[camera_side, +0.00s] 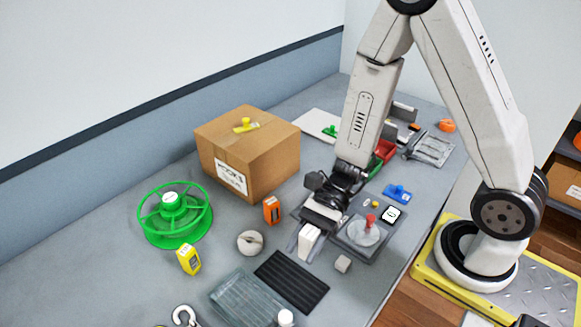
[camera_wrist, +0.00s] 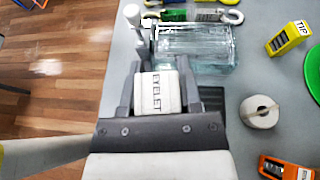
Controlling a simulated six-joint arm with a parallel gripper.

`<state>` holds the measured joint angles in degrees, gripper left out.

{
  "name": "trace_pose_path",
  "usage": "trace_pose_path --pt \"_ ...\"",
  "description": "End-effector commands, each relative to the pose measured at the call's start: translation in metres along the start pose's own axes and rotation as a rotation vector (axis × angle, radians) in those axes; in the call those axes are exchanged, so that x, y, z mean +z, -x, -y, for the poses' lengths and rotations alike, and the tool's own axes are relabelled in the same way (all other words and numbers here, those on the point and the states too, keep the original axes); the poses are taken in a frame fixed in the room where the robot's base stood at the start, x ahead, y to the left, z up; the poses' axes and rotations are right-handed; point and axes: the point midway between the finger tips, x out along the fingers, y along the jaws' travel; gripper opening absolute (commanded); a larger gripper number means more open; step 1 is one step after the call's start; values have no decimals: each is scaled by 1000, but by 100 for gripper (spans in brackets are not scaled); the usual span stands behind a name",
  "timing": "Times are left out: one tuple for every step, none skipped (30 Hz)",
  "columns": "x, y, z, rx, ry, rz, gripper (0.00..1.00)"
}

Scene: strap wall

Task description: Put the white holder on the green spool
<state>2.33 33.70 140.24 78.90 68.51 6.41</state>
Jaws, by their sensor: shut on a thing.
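The white holder (camera_side: 309,239) is a small white block, and in the wrist view (camera_wrist: 158,93) it carries the word EYELET. My gripper (camera_side: 306,247) is shut on it, with one dark finger on each side. The holder is near the black ribbed mat; I cannot tell whether it touches the surface below. The green spool (camera_side: 160,232), a spoked wheel with a hub and a white top, lies on the bench at the left, well apart from my gripper. Only its green edge (camera_wrist: 315,72) shows at the right of the wrist view.
A cardboard box (camera_side: 229,156) stands behind the spool. An orange case (camera_side: 271,210), a white roll (camera_side: 250,243) and a yellow case (camera_side: 188,259) lie between gripper and spool. The black ribbed mat (camera_side: 291,281) and a clear tray (camera_side: 246,299) are in front.

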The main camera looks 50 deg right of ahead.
Motion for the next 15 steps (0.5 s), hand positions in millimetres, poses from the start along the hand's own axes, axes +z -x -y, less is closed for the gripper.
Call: trace_pose_path --pt "0 0 6 -8 -2 1 0" --pt "1 1 10 -15 -5 1 0" --pt "1 1 17 -27 -8 1 0" --pt "2 2 23 -37 -12 1 0" --pt "3 2 30 -48 -17 1 0" --pt "4 3 39 -66 -23 1 0" --pt "6 4 48 -81 -28 1 0" --pt "8 5 57 -96 -34 1 0" --pt "12 6 69 -120 -43 0 0" --pt "15 7 79 -138 -49 0 0" --pt "18 9 89 -158 -58 1 0" --pt "24 11 103 -185 -67 1 0" --pt "28 12 114 -206 -76 2 0" --pt "33 13 123 -226 -85 1 0" --pt "40 15 137 -253 -96 2 0"
